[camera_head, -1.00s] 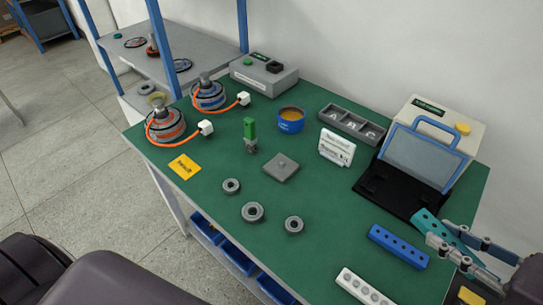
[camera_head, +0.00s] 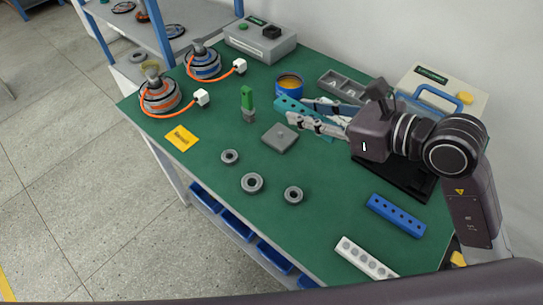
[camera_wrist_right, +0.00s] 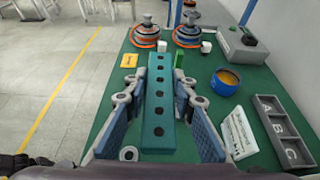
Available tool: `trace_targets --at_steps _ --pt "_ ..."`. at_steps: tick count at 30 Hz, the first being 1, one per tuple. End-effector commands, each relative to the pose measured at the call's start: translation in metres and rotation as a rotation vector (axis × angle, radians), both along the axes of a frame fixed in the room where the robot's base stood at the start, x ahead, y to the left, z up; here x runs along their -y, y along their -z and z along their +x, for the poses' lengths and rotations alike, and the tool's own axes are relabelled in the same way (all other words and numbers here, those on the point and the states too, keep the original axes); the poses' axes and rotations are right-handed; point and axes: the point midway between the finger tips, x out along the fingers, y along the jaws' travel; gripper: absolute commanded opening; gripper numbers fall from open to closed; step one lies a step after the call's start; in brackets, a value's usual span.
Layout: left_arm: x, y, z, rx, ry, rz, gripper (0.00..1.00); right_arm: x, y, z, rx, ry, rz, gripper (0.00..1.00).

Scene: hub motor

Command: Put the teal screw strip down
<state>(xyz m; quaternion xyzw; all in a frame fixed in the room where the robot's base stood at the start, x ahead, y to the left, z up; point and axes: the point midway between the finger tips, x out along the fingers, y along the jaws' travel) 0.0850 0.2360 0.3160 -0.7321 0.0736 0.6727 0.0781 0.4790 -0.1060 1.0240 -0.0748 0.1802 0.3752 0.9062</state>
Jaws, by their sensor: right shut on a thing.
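The teal screw strip (camera_head: 288,103) is a long bar with a row of dark holes. My right gripper (camera_head: 297,110) is shut on it, with one finger along each side, and holds it over the middle of the green table. In the right wrist view the strip (camera_wrist_right: 160,105) lies lengthwise between the two fingers, its far end pointing away from the wrist. Whether its underside touches the table cannot be told. My left gripper is not in view.
The blue cup (camera_head: 289,86), grey square plate (camera_head: 280,138) and green-topped block (camera_head: 248,104) are close by. A blue strip (camera_head: 395,216) and white strip (camera_head: 365,258) lie at the right front. Several grey rings (camera_head: 252,183) lie in front. A lettered tray (camera_wrist_right: 282,130) stands right of the cup.

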Motion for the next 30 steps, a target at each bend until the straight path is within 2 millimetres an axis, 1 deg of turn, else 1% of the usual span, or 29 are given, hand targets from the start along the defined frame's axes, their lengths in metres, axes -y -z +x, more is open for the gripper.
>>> trace_targets --at_steps 2,5,9,15,19,25,30 --pt "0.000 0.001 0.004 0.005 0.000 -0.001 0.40 0.000 0.012 -0.001 -0.007 0.000 0.002 0.00" --pt "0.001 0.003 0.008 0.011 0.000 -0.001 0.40 0.000 0.036 -0.002 -0.014 0.001 0.002 0.00" --pt "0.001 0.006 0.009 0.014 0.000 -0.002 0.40 0.000 0.074 -0.002 -0.013 0.000 0.003 0.00" --pt "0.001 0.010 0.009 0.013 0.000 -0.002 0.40 0.000 0.126 -0.001 -0.009 0.001 0.001 0.00" --pt "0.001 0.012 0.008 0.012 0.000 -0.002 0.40 0.000 0.147 -0.001 -0.006 0.001 0.001 0.00" --pt "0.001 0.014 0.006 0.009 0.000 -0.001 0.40 0.000 0.164 -0.001 -0.005 -0.001 0.000 0.00" --pt "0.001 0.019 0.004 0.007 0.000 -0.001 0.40 0.000 0.191 -0.001 -0.006 0.001 0.000 0.00"
